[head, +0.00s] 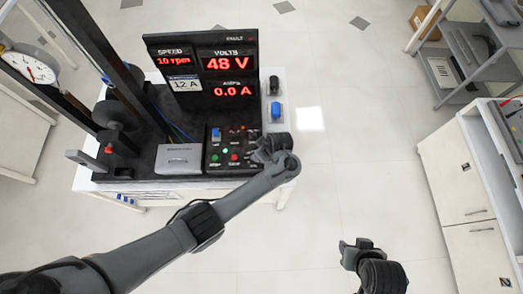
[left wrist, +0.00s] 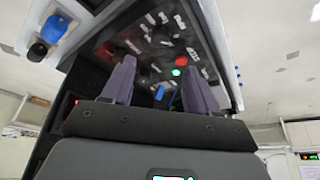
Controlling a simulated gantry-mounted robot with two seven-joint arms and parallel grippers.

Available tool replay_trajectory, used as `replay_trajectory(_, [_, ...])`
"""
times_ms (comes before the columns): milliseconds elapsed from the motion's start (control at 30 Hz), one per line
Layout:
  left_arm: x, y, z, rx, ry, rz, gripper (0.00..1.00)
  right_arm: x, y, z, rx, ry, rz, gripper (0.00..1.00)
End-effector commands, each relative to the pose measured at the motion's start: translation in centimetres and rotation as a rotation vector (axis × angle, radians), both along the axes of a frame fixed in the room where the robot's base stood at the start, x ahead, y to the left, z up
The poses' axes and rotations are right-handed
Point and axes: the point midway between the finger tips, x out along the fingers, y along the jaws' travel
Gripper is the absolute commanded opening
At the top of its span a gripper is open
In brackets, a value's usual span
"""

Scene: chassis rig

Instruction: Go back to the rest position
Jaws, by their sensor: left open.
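My left gripper (head: 262,150) reaches in from the left and hangs over the right edge of the black control panel (head: 217,160). In the left wrist view its two fingers (left wrist: 158,78) are apart with nothing between them, and the panel's buttons and labels lie beyond. A green light on the panel is lit. My right gripper (head: 357,250) is low in the head view, over open floor and away from everything. It appears empty, but its finger opening is unclear.
A display board (head: 203,70) reads 10 rpm, 48 V and 0.0 A. Black and blue knobs (head: 276,108) sit at the rig table's right edge. A grey box (head: 178,159) stands left of the panel. A white cabinet (head: 462,185) is at right, with clear floor between.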

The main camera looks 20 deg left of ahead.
Motion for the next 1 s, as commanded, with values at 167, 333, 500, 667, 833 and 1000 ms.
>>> replay_trajectory(167, [0.0, 0.0, 0.0, 0.000, 0.000, 0.000, 0.59, 0.0, 0.1, 0.0, 0.004, 0.001, -0.002, 0.43])
replay_trajectory(333, [-1.1, 0.0, -1.0, 0.000, 0.021, 0.000, 0.59, 0.0, 0.2, 0.1, 0.008, 0.000, -0.005, 0.43])
replay_trajectory(500, [-6.1, 1.1, -4.9, 0.011, 0.111, 0.010, 0.59, 0.0, 0.2, 0.5, 0.009, 0.000, -0.006, 0.43])
replay_trajectory(667, [-15.3, 3.4, -9.9, -0.013, 0.239, 0.053, 0.59, 0.0, 0.2, 1.3, 0.009, 0.000, -0.006, 0.43])
replay_trajectory(833, [-23.8, 5.0, -11.3, -0.150, 0.313, 0.009, 0.59, 0.0, 0.2, 2.4, 0.008, 0.000, -0.006, 0.43])
replay_trajectory(1000, [-28.0, 6.9, -7.9, -0.266, 0.309, -0.173, 0.59, 0.0, 0.1, 3.1, 0.003, 0.000, -0.002, 0.43])
